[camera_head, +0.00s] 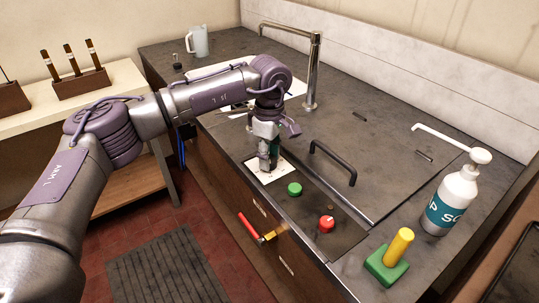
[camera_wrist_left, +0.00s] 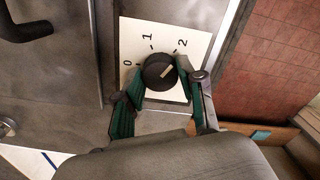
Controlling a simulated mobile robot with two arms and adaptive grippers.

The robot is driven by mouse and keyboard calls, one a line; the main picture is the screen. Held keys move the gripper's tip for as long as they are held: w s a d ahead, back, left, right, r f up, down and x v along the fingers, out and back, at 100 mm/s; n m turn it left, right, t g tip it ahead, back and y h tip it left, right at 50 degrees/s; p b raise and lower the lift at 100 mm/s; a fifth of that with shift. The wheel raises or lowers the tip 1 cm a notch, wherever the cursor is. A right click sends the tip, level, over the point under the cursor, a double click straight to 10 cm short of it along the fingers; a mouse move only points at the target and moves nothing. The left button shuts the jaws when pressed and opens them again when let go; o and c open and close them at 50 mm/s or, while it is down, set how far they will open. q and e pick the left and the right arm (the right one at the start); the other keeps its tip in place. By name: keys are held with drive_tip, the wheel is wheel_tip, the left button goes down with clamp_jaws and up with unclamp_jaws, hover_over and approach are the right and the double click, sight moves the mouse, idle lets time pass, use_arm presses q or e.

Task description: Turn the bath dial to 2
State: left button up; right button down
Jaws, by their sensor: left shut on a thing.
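The bath dial is a round black knob (camera_wrist_left: 159,74) with a pale pointer line, on a white plate (camera_wrist_left: 199,47) marked 0, 1 and 2. In the left wrist view the pointer slants to the upper right, roughly toward the 2. My left gripper (camera_wrist_left: 163,82) is shut on the dial, with one green-padded finger on each side of it. In the head view my left gripper (camera_head: 268,168) points down over the white plate (camera_head: 281,171), and hides the knob. My right gripper is not in view.
A green button (camera_head: 294,189) and a red knob (camera_head: 326,224) are on the same dark panel. A black handle (camera_head: 333,162) rises behind them. A red-handled valve (camera_head: 251,228) sticks out at the front. A soap bottle (camera_head: 452,202) and a yellow-and-green object (camera_head: 387,267) stand to the right.

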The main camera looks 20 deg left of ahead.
use_arm(q)
drive_tip(key=o, duration=1.1)
drive_tip(key=shift+r, duration=0.1)
wheel_tip(320, 180, up, 12)
